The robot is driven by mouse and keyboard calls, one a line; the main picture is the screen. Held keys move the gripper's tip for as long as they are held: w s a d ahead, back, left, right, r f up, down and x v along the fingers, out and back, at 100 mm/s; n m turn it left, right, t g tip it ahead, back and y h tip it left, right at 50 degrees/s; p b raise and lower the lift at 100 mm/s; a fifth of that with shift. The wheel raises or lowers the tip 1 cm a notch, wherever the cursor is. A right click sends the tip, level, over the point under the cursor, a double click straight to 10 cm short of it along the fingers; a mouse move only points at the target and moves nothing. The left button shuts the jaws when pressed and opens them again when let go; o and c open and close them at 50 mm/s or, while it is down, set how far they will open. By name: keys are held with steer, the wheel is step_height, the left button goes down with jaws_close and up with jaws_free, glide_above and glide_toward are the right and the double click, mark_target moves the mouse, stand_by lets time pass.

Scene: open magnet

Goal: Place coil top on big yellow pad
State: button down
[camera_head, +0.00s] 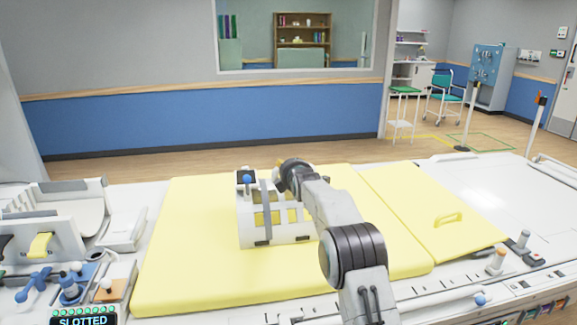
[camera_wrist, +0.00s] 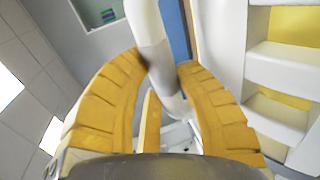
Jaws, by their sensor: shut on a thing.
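The coil top (camera_head: 245,226) is a white open frame with windows and dark feet. It stands upright over the middle of the big yellow pad (camera_head: 185,275) in the head view; its lower edge looks to be at the pad's surface, but I cannot tell whether it bears on it. My gripper (camera_wrist: 162,62) has its yellow fingers closed around a white bar of the coil top in the wrist view. White rungs of the coil top (camera_wrist: 285,62) show at right there, with yellow behind. My arm hides the coil top's right part in the head view.
A smaller yellow pad (camera_head: 405,195) with a handle lies at right. At left are a white cradle (camera_head: 80,205) and blue fittings (camera_head: 70,290) beside a display reading "SLOTTED" (camera_head: 83,321). Small posts (camera_head: 497,262) stand at the right front edge. Bare yellow surface surrounds the coil top.

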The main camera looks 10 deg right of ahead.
steer(key=c, duration=1.4)
jaws_free()
steer(key=o, duration=0.5)
steer(key=shift+c, duration=0.2)
steer(key=shift+s, duration=0.1)
steer(key=shift+b+v, duration=3.3)
steer(key=shift+v, duration=2.65)
steer(key=s+f+m+g, duration=0.4)
steer(key=s+f+m, duration=0.2)
steer(key=s, duration=1)
steer(key=s+f+m+g, duration=0.4)
steer(key=s+f+m, duration=0.2)
steer(key=s, duration=1)
steer(key=s+f+m+g, duration=0.4)
steer(key=s+f+m, duration=0.1)
steer(key=s, duration=1.1)
steer(key=shift+f+m, duration=0.4)
steer(key=shift+f, duration=0.3)
